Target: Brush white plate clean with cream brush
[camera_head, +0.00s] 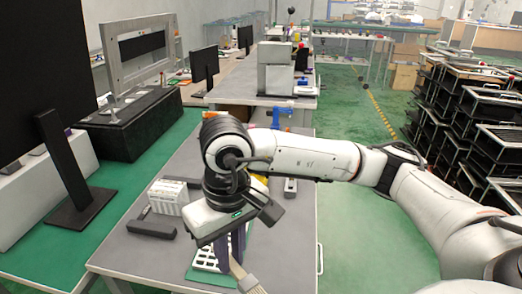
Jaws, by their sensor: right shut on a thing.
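My right gripper (233,256) points down over the near part of the grey table. Its dark purple fingers are shut on a cream brush (248,284), which slants down to the right with its pale bristle end lowest. A white plate (205,259) with rows of holes lies on a green base just left of the fingers. The gripper hides part of the plate. I cannot tell whether the brush touches it. My left gripper is not in view.
A white slotted box (168,197) and a black bar-shaped object (152,230) stand left of the gripper on the grey table (140,262).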

